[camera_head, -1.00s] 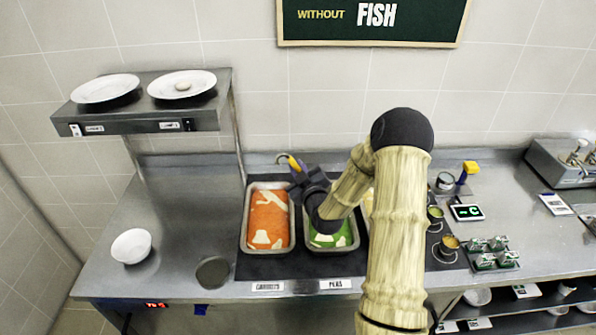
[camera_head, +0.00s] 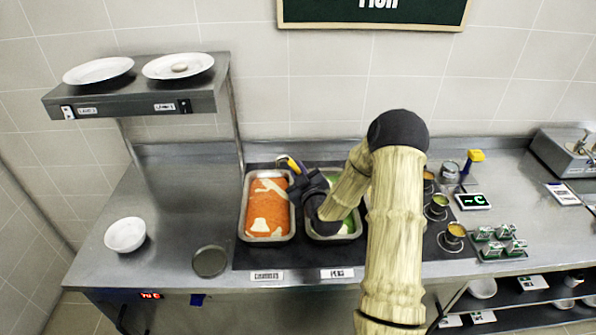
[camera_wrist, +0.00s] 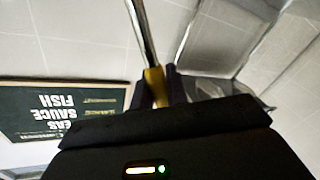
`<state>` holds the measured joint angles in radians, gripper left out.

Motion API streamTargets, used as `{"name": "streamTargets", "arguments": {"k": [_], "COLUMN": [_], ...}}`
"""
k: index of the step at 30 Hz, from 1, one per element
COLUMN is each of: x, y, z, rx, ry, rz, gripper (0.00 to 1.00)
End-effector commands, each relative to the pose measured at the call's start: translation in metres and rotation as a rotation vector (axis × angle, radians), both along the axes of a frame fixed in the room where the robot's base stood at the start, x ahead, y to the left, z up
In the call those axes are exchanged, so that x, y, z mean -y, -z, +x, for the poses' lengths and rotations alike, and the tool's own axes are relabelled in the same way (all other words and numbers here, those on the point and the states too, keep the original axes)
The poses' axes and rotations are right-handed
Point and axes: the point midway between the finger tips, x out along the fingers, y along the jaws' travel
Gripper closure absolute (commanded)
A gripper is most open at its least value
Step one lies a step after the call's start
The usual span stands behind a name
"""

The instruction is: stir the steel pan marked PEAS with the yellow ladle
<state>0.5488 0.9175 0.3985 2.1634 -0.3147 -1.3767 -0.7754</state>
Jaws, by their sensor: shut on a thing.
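The steel pan marked PEAS (camera_head: 335,240) sits in the dark counter inset, holding green food with pale streaks. Its label (camera_head: 337,273) is on the counter front. My forearm and wrist cover much of this pan. My gripper (camera_head: 295,172) is over the back of the pans, near the gap between the PEAS pan and the orange-filled pan. It is shut on the yellow ladle (camera_head: 291,162), whose yellow grip also shows between my fingers in the wrist view (camera_wrist: 155,84). The ladle's steel shaft (camera_wrist: 141,30) runs up out of that view. Its bowl cannot be made out.
The CARROTS pan (camera_head: 243,220) stands directly left of the PEAS pan. A plate shelf (camera_head: 140,100) rises at the left, above a white bowl (camera_head: 125,235). The left counter is mostly clear.

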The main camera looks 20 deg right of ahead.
Motion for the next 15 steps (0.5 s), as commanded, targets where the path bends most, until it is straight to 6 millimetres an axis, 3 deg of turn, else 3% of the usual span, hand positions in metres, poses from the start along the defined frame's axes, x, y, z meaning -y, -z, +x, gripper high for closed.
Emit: {"name": "streamTargets", "arguments": {"k": [9, 15], "x": [0.0, 0.0], "y": [0.028, 0.035], "z": [0.0, 0.0], "rx": [0.001, 0.002], "ry": [0.0, 0.0], "rz": [-0.002, -0.001], "gripper": [1.0, 1.0]}}
